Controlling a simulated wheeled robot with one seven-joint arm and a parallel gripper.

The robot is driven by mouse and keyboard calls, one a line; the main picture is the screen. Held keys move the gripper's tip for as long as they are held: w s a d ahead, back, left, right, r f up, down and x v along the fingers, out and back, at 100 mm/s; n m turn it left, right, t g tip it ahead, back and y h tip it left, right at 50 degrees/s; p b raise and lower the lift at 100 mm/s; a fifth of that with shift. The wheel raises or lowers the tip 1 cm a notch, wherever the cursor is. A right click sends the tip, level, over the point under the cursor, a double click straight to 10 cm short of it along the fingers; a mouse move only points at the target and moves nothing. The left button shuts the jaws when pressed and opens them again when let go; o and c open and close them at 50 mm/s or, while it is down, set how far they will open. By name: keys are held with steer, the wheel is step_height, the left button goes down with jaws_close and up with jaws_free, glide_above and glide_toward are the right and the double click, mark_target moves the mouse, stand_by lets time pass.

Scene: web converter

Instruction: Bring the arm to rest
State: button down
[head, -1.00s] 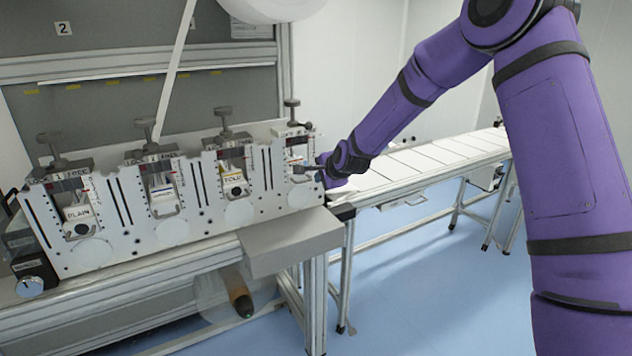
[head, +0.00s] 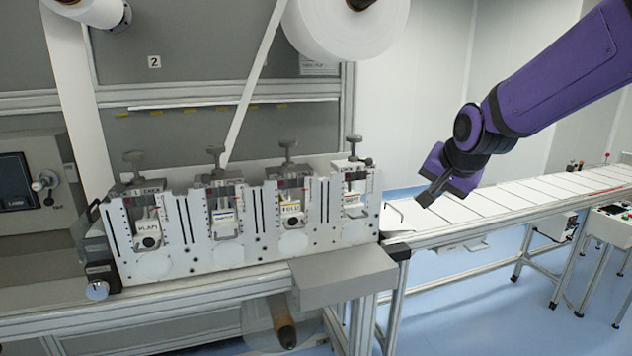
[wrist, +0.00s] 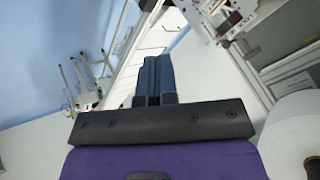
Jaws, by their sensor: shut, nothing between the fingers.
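My purple arm reaches in from the upper right in the head view. My gripper (head: 426,196) hangs just right of the last station of the white station block, in front of the conveyor, apart from the block. In the wrist view the two dark blue fingers of my gripper (wrist: 152,75) lie side by side, closed, with nothing between them. The white station block (head: 180,258) carries several clamp stations with T-handles on top.
A conveyor (head: 540,196) with white panels runs off to the right. A grey box-shaped cover (head: 345,277) juts out below the block. A large white roll (head: 345,28) hangs above. A control box (head: 610,226) stands at the far right. Blue floor is open at front right.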

steer(key=s+d+r+n, duration=0.1)
steer(key=s+d+n, duration=0.1)
steer(key=s, duration=0.7)
steer(key=s+d+r+n+g, duration=0.1)
steer(key=s+d+n, duration=0.1)
steer(key=s, duration=0.8)
steer(key=s+d+r+n+g+h, duration=0.1)
steer(key=s+d+n, duration=0.1)
steer(key=s, duration=0.7)
steer(key=shift+s+d+r+n, duration=0.25)
steer(key=shift+s+r+n, duration=0.05)
steer(key=shift+s+r, duration=0.1)
